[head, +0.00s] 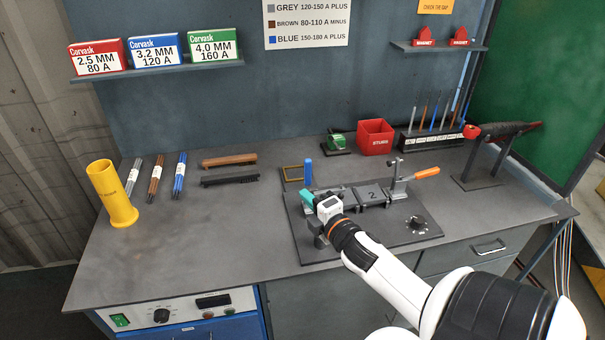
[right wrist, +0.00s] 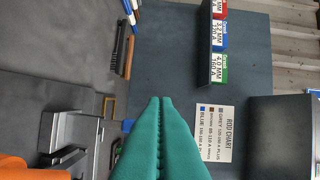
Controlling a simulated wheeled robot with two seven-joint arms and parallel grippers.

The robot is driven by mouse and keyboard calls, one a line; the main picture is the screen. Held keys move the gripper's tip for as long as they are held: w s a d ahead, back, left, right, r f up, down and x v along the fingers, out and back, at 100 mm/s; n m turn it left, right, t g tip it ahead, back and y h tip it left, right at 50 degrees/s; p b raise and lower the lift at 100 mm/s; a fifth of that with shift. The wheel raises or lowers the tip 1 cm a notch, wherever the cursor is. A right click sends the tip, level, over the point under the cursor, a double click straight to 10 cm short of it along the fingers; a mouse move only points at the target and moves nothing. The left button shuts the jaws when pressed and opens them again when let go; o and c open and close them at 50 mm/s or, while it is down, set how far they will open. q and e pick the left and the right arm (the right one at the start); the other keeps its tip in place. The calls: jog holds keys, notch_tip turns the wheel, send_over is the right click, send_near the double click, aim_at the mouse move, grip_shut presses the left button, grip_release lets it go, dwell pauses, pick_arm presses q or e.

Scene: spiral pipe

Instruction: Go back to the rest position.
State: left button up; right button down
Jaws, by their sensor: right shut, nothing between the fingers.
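My right gripper (head: 307,199) reaches in from the lower right over the left part of the dark fixture plate (head: 310,246). In the right wrist view its teal fingers (right wrist: 160,104) are pressed together with nothing between them. It is above the fixture, left of the grey block marked 2 (head: 371,194). The fingers hide part of the fixture's left end. I cannot tell from the head view whether the gripper touches it. My left gripper is not in view.
A blue cylinder (head: 308,171) stands just behind the gripper. An orange-handled clamp (head: 426,172) is to the right. A yellow tube (head: 112,195) and rod bundles (head: 155,178) are at the left. A red bin (head: 375,137) and rod rack (head: 432,141) stand behind. The front-left bench is clear.

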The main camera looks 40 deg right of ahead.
jog(key=shift+s+d, duration=0.15)
jog(key=shift+f, duration=0.1)
dwell(0.4)
jog(key=s+a+f+m+g+y, duration=0.2)
jog(key=s+a+f+m+g, duration=0.5)
jog(key=s+a, duration=0.35)
jog(key=s+a+f+m+g+y, duration=0.2)
jog(key=s+a+f+m+g, duration=0.55)
jog(key=s+a, duration=0.35)
jog(key=s+f+x, duration=0.1)
jog(key=s+x, duration=0.2)
jog(key=x, duration=0.8)
jog(key=s+a+x, duration=0.1)
jog(key=s+x, duration=0.1)
jog(key=x, duration=1)
jog(key=s+d+f+g, duration=0.1)
jog(key=s+d+f, duration=0.2)
jog(key=s+f, duration=1.4)
jog(key=shift+s+d+f+g, duration=0.2)
jog(key=shift+d+g, duration=0.05)
jog(key=shift+g, duration=0.1)
